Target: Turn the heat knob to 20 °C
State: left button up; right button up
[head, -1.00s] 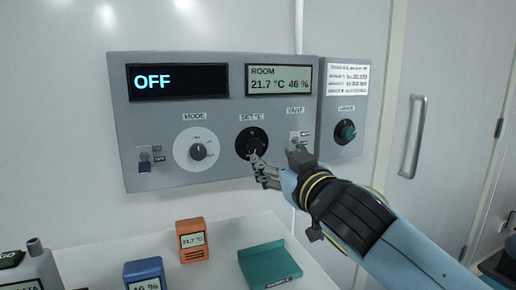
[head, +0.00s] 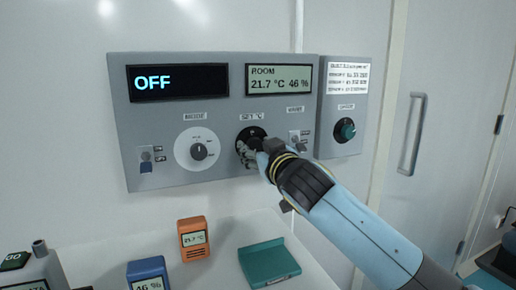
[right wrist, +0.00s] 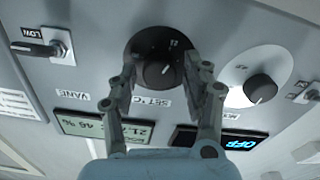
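The SET °C knob, a black knob on a black round dial (head: 251,132), is on the grey wall panel between the MODE knob and the VANE switch. My right gripper (head: 245,152) is at the lower part of this dial and covers much of it. In the right wrist view the knob (right wrist: 160,72) sits between my two fingers, with a finger on each side and a visible gap to it. The fingers are open. The knob's pointer shows a white line, but the set value is too small to read. My left gripper is not in view.
The panel display (head: 178,81) reads OFF, and the room display (head: 279,79) reads 21.7 °C 46 %. The MODE knob (head: 198,152) is left of the dial; the VANE switch (head: 299,140) is close on the right. An orange meter (head: 193,240) and teal tray (head: 270,265) stand below.

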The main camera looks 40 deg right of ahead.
jog(key=c, duration=0.9)
jog(key=shift+n, duration=0.3)
jog(key=n+p, duration=0.2)
jog(key=n, duration=0.1)
jog(key=shift+n, duration=0.3)
jog(key=n+p, duration=0.2)
jog(key=n, duration=0.3)
jog(key=shift+p, duration=0.3)
jog(key=n+p, duration=0.2)
jog(key=n, duration=0.3)
jog(key=shift+n, duration=0.4)
jog(key=n+p, duration=0.1)
jog(key=n, duration=0.3)
jog(key=shift+f+n+p, duration=0.1)
jog(key=shift+n+p, duration=0.2)
jog(key=shift+n, duration=0.1)
